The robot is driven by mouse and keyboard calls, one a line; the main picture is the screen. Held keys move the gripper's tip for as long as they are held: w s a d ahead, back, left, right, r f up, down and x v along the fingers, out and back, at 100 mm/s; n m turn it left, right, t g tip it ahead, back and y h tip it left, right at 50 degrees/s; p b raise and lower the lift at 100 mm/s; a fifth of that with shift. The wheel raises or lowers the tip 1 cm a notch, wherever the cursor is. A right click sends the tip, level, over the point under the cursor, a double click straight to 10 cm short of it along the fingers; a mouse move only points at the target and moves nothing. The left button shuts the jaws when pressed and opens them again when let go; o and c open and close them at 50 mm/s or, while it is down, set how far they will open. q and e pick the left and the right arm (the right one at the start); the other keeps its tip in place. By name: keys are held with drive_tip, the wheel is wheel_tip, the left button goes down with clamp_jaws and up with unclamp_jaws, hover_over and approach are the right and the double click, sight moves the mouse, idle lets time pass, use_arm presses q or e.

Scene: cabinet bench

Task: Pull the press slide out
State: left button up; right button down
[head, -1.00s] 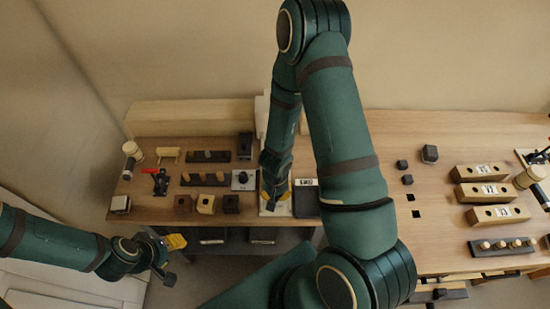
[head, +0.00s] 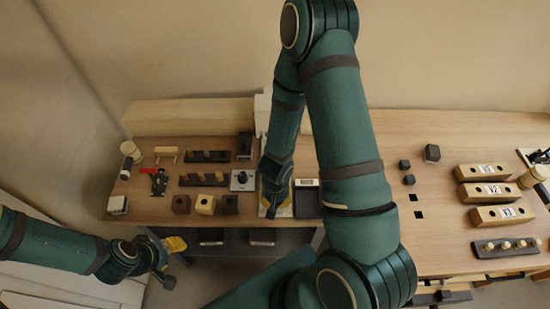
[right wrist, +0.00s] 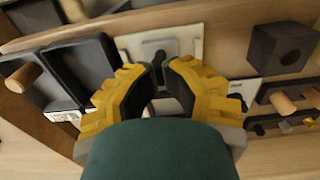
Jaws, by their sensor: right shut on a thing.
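My right gripper (right wrist: 160,75) is shut, its yellow fingers closed around part of the press slide. In the right wrist view a dark grey piece (right wrist: 153,50) shows just beyond the fingertips, against a pale plate (right wrist: 188,45). I take these to be parts of the press. In the head view the right gripper (head: 275,200) is low over the pale plate near the bench's front edge, and my wrist hides most of the slide. My left gripper (head: 172,258) hangs off the bench's front edge at the left, away from the press; its finger gap is unclear.
Dark trays (head: 307,203) stand close to the right of the press. Small blocks (head: 205,204) and a small device (head: 242,180) are to its left. Pale holed blocks (head: 490,191) lie at the far right.

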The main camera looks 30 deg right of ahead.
drive_tip(key=shift+s+f, duration=0.1)
drive_tip(key=shift+s, duration=0.05)
drive_tip(key=c, duration=1)
unclamp_jaws()
drive_tip(key=shift+o, duration=0.2)
wheel_tip(320, 180, up, 3)
drive_tip(key=p, duration=0.2)
drive_tip(key=shift+f+p, duration=0.1)
drive_tip(key=shift+p, duration=0.25)
drive_tip(key=shift+r, duration=2.2)
